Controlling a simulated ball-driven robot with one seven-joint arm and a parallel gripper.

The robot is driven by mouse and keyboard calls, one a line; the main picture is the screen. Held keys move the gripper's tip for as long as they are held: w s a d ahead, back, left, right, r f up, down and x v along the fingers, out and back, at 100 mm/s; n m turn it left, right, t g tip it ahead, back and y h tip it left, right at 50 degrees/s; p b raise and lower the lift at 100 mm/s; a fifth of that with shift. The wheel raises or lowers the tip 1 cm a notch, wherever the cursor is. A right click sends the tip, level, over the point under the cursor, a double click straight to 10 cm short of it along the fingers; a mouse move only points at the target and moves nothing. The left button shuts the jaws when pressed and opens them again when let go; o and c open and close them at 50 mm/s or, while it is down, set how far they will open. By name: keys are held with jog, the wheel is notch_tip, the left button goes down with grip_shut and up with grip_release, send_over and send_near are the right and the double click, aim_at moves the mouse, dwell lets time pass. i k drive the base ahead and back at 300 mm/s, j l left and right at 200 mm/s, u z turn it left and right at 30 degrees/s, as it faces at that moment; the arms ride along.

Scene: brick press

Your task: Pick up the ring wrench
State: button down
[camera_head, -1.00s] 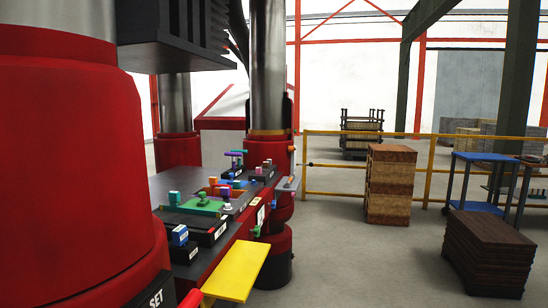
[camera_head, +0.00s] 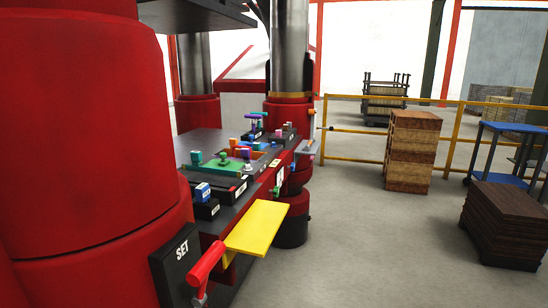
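I cannot make out a ring wrench for certain in the head view. The press bench (camera_head: 205,145) carries several small coloured pieces, among them a green plate with a knob (camera_head: 217,166), blue-topped blocks (camera_head: 203,191) and a purple-topped piece (camera_head: 252,118). They are too small to tell whether one is a wrench. A red handle with a grey end (camera_head: 206,264) sticks out beside a black "SET" panel (camera_head: 176,264). Small items are fixed near the bench's right edge, their shapes unclear. My gripper is not in view.
A large red column (camera_head: 90,130) fills the left. A yellow shelf (camera_head: 258,228) juts from the press front. Stacked brown blocks (camera_head: 409,150), a dark brown pile (camera_head: 505,222), a blue-topped cart (camera_head: 512,128) and a yellow railing (camera_head: 345,98) stand right. The grey floor between is clear.

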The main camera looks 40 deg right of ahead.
aim_at(309, 144)
jog(key=i+l+z, duration=0.1)
jog(key=i+z, duration=0.3)
jog(key=i, duration=0.25)
jog(key=i+z, duration=0.4)
jog(key=i, duration=0.3)
jog(key=j, duration=0.05)
